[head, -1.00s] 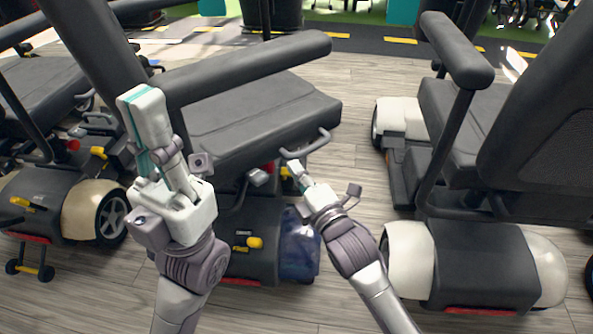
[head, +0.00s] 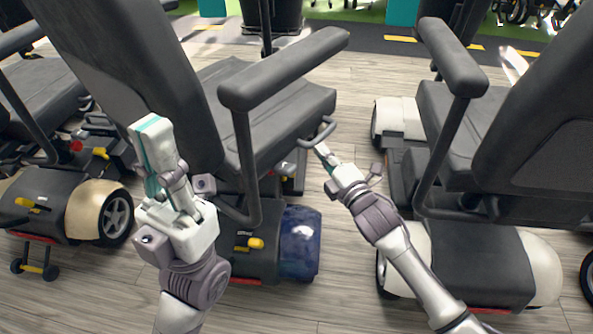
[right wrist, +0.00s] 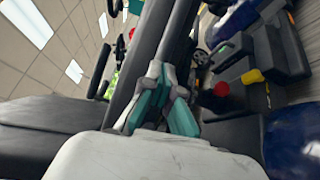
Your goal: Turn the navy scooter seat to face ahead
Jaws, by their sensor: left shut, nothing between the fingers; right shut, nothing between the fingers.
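The navy scooter shows a glossy navy rear fender (head: 300,243) in the head view. Its dark grey seat (head: 290,108) is angled to the upper right, off the line of the base, with its backrest (head: 125,65) at the left and its near armrest (head: 285,68) slanting across. A grey lever loop (head: 327,131) sticks out at the seat's right side. My right gripper (head: 321,149) is shut and empty, its tips at this loop; I cannot tell whether they touch. It also shows in the right wrist view (right wrist: 160,75). My left gripper (head: 152,128) is shut and empty, pointing up in front of the backrest.
A cream scooter (head: 470,258) stands close on the right, its armrest (head: 455,55) reaching toward the gap. Another cream scooter (head: 95,210) stands at the left. A strip of wooden floor (head: 345,225) is clear between the navy and right scooters.

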